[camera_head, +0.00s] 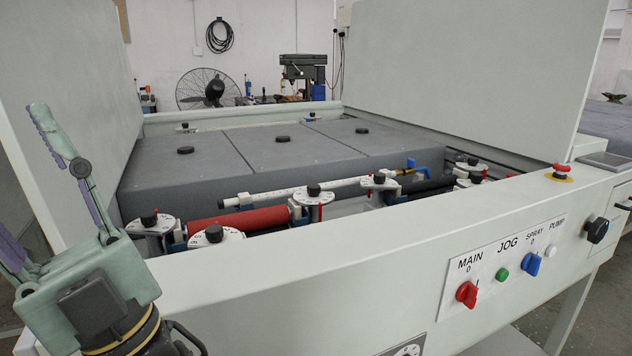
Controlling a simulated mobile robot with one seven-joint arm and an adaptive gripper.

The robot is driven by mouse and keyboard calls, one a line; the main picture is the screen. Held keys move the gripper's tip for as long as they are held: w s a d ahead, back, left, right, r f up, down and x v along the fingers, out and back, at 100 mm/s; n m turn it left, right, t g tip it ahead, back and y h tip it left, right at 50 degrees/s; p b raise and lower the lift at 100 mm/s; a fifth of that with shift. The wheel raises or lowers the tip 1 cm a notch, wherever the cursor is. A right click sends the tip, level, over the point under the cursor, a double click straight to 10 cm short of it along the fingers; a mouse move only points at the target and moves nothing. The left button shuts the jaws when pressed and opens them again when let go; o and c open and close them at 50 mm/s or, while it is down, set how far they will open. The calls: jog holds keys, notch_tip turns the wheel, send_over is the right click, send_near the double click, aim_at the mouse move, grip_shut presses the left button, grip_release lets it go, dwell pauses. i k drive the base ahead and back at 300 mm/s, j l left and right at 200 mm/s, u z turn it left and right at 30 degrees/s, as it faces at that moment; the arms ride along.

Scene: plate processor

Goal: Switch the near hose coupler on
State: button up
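My gripper (25,175) is at the left edge in the head view, pointing up, in front of the machine's left side panel. Its two pale green fingers with purple pads are spread apart, with nothing between them. A white pipe (300,190) lies across the machine's open bay. At its right end is a small blue lever (421,170) with a brass-coloured fitting (402,172). I cannot tell whether this is the near hose coupler; no other clear coupler shows. My gripper is far to the left of the lever and touches nothing there.
The front panel carries a red MAIN knob (466,294), green button (502,274), blue SPRAY knob (533,264) and black knob (597,230). A red emergency button (561,170) sits on the front ledge. A red roller (240,220) and numbered dials crowd the bay. Tall side panels flank it.

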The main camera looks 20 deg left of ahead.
aim_at(412, 169)
jog(key=i+l, duration=0.65)
jog(key=l, duration=0.15)
jog(key=i+l+z, duration=0.1)
jog(key=i+l, duration=0.55)
jog(key=l, duration=0.2)
jog(key=k+l+z, duration=0.2)
jog(key=i+j+u, duration=0.1)
jog(key=i, duration=0.5)
jog(key=i+j+u, duration=0.1)
jog(key=i, duration=0.5)
